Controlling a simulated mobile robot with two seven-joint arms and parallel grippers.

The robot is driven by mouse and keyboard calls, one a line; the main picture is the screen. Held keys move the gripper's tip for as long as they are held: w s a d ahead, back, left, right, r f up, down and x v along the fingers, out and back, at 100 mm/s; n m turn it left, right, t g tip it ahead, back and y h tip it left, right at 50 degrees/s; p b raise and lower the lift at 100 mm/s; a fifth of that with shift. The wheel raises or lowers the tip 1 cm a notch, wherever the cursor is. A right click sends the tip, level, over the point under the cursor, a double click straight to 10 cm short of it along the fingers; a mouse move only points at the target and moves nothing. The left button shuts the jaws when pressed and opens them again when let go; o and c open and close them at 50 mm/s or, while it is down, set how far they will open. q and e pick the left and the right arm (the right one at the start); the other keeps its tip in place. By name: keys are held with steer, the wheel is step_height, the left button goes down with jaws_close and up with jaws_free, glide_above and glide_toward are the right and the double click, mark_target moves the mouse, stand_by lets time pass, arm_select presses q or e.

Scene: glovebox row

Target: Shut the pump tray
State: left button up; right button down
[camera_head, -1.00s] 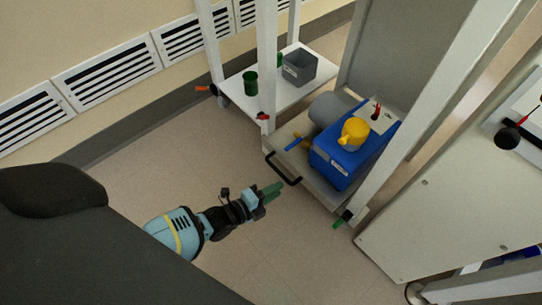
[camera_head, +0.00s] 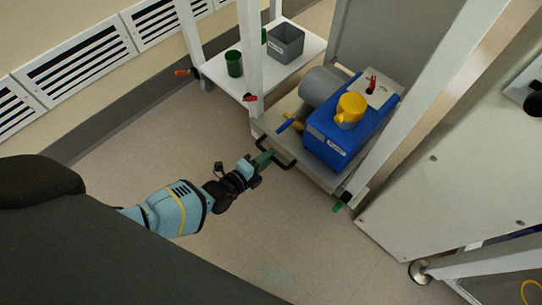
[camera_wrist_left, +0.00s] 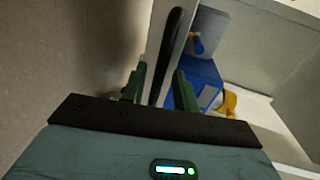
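The pump tray (camera_head: 267,121) is a light grey shelf low between white posts, with a black bar handle (camera_head: 290,165) on its front edge. Its front edge lies about level with the posts; I cannot tell exactly how far out it is. It carries a blue pump (camera_head: 324,149) with a yellow cap and a grey motor. My left gripper (camera_head: 264,159) is at the handle. In the left wrist view, the green fingers (camera_wrist_left: 159,88) are apart, with the black handle (camera_wrist_left: 172,45) between them. I see no firm grip on it. My right gripper is not in view.
A white lower shelf (camera_head: 293,68) with a grey bin (camera_head: 285,43) and a green cup (camera_head: 234,64) stands to the left. A white post (camera_head: 413,116) and a large pale panel (camera_head: 440,190) stand right of the tray. The floor before the tray is clear.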

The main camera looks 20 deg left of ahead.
arm_select(q)
steer(key=shift+b+x, duration=0.45)
steer(key=shift+x, duration=0.65)
steer(key=shift+c, duration=0.4)
jaws_close()
